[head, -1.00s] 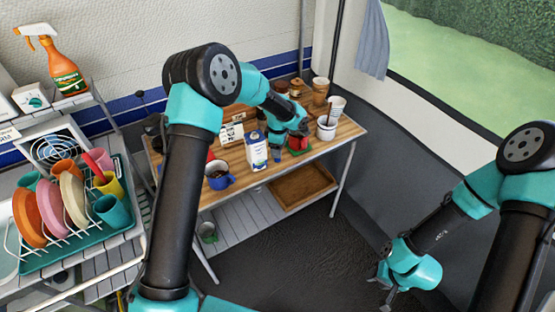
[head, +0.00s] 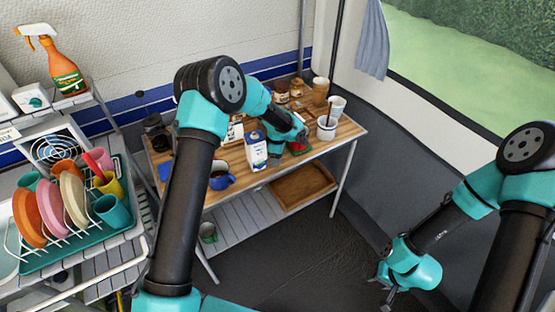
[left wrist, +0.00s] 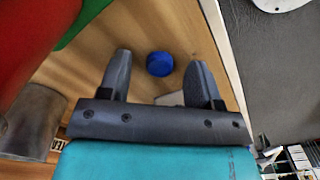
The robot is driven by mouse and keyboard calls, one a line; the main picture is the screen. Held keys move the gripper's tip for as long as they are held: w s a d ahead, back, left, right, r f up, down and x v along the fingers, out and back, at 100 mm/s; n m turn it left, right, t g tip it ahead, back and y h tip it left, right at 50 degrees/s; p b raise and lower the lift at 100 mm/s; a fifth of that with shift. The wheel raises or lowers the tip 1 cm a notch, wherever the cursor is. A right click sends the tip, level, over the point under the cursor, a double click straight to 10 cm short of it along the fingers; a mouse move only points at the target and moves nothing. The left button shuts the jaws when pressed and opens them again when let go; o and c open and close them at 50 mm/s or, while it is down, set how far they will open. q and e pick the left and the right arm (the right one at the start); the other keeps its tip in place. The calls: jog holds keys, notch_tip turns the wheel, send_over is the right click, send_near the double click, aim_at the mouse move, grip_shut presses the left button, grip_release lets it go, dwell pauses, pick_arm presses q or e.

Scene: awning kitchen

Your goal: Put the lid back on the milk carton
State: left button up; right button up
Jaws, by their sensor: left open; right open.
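The milk carton (head: 256,153), white and blue, stands upright on the wooden table. A round blue lid (left wrist: 160,64) lies on the wood in the left wrist view, apart from the fingers and between their tips. My left gripper (left wrist: 160,70) is open and empty above it. In the head view that gripper (head: 277,158) is beside the carton's right side, and the lid cannot be made out there. My right gripper (head: 383,285) is open and empty, low at the right, away from the table.
A red and green item (head: 299,149) lies right of my left gripper. A blue mug (head: 221,180) stands left of the carton. A white pot (head: 326,128) and cups stand at the table's right end. A dish rack (head: 75,235) is at far left.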

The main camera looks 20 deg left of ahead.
pick_arm(q)
jog(key=shift+c, duration=0.4)
jog(key=c, duration=0.9)
jog(key=shift+r, duration=0.2)
notch_tip(320, 180, up, 18)
jog(key=shift+f, duration=0.15)
dwell(0.3)
